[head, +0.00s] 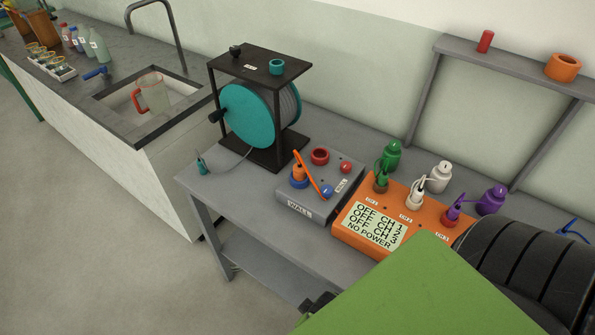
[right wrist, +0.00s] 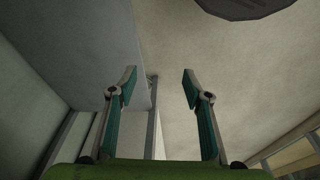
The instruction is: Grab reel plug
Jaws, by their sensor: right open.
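The cable reel (head: 250,118), a teal drum in a dark frame, stands at the back of the grey bench. A thin grey cable runs from it to the left. The small teal reel plug (head: 202,166) is at the cable's end, near the bench's left corner. In the right wrist view my right gripper (right wrist: 159,74) is open, with nothing between its fingers. The plug does not show in that view. My green arm part covers the lower right of the head view. The left gripper is not in view.
A grey WALL box (head: 307,212) and an orange box with a display (head: 345,240) stand right of the reel. Green, white and purple plugs (head: 490,200) are by the orange box. A sink (head: 125,108) is at left. Bench space around the reel plug is clear.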

